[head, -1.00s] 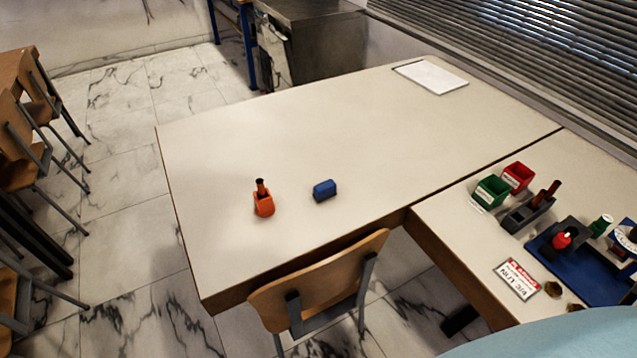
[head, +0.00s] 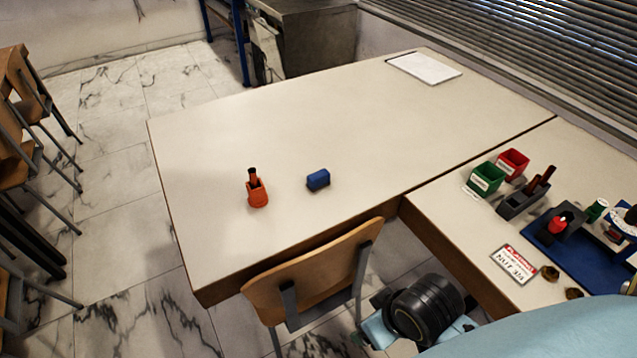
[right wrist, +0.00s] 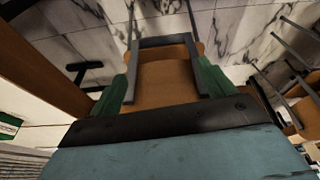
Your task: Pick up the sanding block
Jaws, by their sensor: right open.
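The sanding block appears to be the small blue block (head: 318,180) lying on the pale table (head: 300,120), right of an orange holder (head: 257,194). Nothing touches it. The right wrist view does not show it. My right gripper (right wrist: 163,85) is open and empty in the right wrist view, its green-sided fingers spread, with a wooden chair beyond them. In the head view part of my right arm shows low, right of the chair and below the table edge, well short of the block. My left gripper is not in view.
A wooden chair (head: 312,268) stands against the table's front edge. The side table (head: 460,210) at right carries a green bin (head: 485,178), a red bin (head: 512,161), a blue tray (head: 590,270) and a sign (head: 514,264). The table around the block is mostly clear.

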